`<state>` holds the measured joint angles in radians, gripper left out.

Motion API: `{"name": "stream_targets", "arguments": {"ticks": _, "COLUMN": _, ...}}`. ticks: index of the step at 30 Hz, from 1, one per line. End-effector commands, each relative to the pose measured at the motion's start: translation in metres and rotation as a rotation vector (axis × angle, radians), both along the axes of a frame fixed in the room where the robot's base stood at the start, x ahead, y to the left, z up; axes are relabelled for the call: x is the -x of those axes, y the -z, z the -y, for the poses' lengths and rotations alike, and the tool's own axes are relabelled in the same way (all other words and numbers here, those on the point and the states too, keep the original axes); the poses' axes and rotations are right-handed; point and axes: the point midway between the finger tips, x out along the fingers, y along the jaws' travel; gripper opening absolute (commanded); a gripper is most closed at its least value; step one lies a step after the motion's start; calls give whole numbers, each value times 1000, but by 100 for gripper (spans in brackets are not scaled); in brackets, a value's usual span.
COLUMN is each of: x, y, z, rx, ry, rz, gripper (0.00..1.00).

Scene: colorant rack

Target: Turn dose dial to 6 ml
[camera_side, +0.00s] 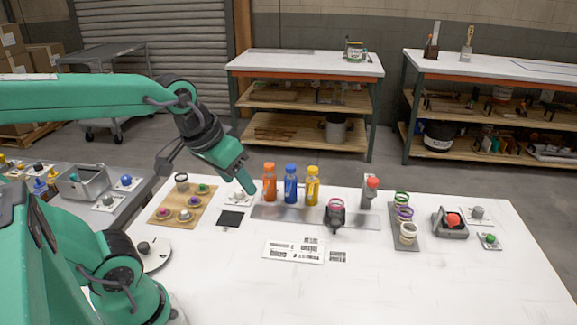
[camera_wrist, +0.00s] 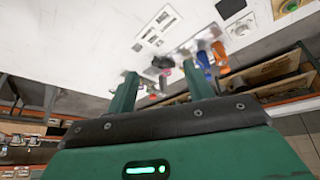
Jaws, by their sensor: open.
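A round white disc with a dark knob (camera_side: 152,252), which looks like the dose dial, lies on the white table beside my arm's base. Its markings are too small to read, so I cannot tell its setting. My gripper (camera_side: 246,181) is in the air to the right of and beyond that disc, just left of the orange bottle. In the wrist view my gripper (camera_wrist: 162,82) has its two fingers apart with nothing between them. I cannot make out the disc in the wrist view.
Orange (camera_side: 269,183), blue (camera_side: 290,185) and yellow (camera_side: 312,187) bottles stand on a grey plate. A black pad (camera_side: 231,219) and label sheet (camera_side: 293,252) lie flat. The front right table is clear.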

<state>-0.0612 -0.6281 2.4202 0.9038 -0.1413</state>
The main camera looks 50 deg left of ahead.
Motion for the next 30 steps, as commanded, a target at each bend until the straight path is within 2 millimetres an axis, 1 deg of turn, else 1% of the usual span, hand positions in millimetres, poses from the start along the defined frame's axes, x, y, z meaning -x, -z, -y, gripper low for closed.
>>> {"name": "stream_targets", "arguments": {"ticks": 6, "x": -33, "y": 0, "z": -26, "rx": 79, "ry": -247, "rz": -56, "gripper": 52}}
{"name": "stream_targets", "arguments": {"ticks": 14, "x": -71, "y": 9, "z": -64, "rx": 169, "ry": -559, "rz": -113, "gripper": 52}}
{"name": "stream_targets", "arguments": {"ticks": 23, "x": -109, "y": 34, "z": -117, "rx": 264, "ry": -923, "rz": -169, "gripper": 52}}
{"name": "stream_targets", "arguments": {"ticks": 30, "x": -131, "y": 64, "z": -166, "rx": 331, "ry": -1218, "rz": -205, "gripper": 52}}
